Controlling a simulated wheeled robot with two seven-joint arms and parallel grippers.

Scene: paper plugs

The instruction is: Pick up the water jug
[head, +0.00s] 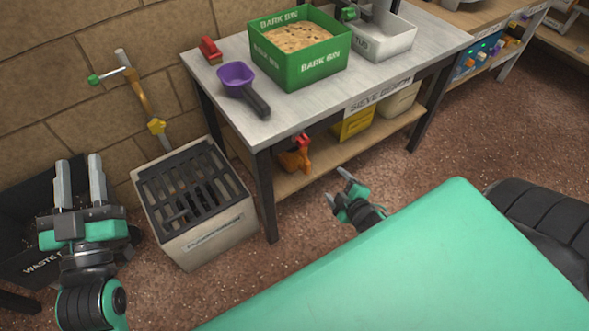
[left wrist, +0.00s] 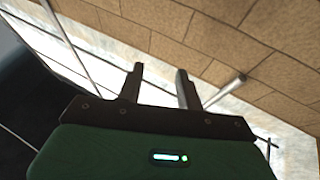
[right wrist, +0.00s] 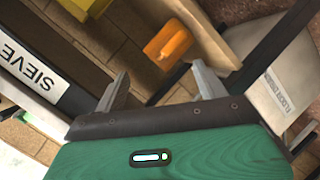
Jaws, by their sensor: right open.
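No object is clearly recognisable as a water jug. An orange item (head: 296,156) stands on the bench's lower shelf; its shape is too small to name, and an orange shape (right wrist: 168,45) also shows beyond the fingers in the right wrist view. A purple scoop-like cup (head: 237,74) with a dark handle lies on the bench top. My right gripper (head: 338,187) is open and empty, in front of the lower shelf and right of the orange item. My left gripper (head: 79,172) is open and empty at the far left, its fingers pointing up.
The sieve bench (head: 290,125) carries a green bark bin (head: 300,70), a white tub (head: 385,42) and a red item (head: 210,50). A yellow bin (head: 354,124) sits below. A grated floor drain (head: 222,236), brass standpipe (head: 137,90) and black waste bin (head: 25,264) stand left.

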